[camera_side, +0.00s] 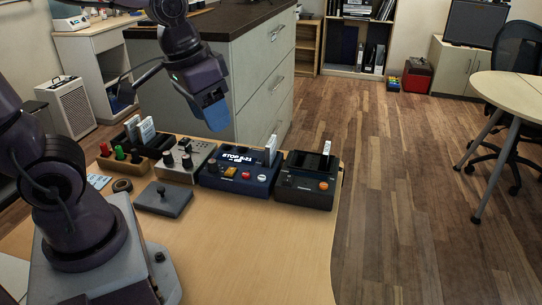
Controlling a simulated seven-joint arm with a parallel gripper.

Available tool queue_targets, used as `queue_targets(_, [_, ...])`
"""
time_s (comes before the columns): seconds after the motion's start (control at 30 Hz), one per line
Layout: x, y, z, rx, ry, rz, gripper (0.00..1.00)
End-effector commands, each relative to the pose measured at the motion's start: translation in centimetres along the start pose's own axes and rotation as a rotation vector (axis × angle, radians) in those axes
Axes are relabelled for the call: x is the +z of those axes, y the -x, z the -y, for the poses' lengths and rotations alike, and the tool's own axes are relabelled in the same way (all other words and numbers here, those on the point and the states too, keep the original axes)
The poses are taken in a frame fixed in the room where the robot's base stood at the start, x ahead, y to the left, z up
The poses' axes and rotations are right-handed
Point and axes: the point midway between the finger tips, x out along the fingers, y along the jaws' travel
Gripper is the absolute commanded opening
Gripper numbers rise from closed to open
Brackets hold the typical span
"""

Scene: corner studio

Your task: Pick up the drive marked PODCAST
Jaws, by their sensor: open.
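Several pale upright sticks that look like drives stand on the table. Two, a left one (132,130) and a right one (147,130), stand in a dark slotted holder at the left. Another drive (271,149) stands up from the dark blue device (236,182), and a small pale one (326,148) from the black device (303,192). Their markings are too small to read, so I cannot tell which says PODCAST. My gripper (215,117), with blue at its end, is open and apart from them, above and behind the grey device and the blue device. I see nothing held in it.
A grey box with black knobs (187,163) stands left of the blue device. The table's front middle (255,250) is clear. A drawer cabinet (262,75) stands behind the table.

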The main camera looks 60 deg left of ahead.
Motion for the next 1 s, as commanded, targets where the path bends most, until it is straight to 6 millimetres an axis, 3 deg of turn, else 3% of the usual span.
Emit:
queue_targets(0.27, [-6.4, -7.7, 4.9, -0.071, 0.243, 0.107, 0.46])
queue_targets(0.53, [-11.5, -15.9, 11.6, -0.209, 0.474, 0.064, 0.46])
queue_targets(0.67, [-14.1, -17.8, 14.2, -0.257, 0.554, -0.027, 0.46])
queue_targets(0.73, [-16.3, -17.1, 14.8, -0.255, 0.600, -0.118, 0.46])
queue_targets(0.87, [-16.7, -18.0, 15.1, -0.249, 0.634, -0.147, 0.46])
queue_targets(1.0, [-16.8, -20.5, 15.8, -0.249, 0.636, -0.143, 0.46])
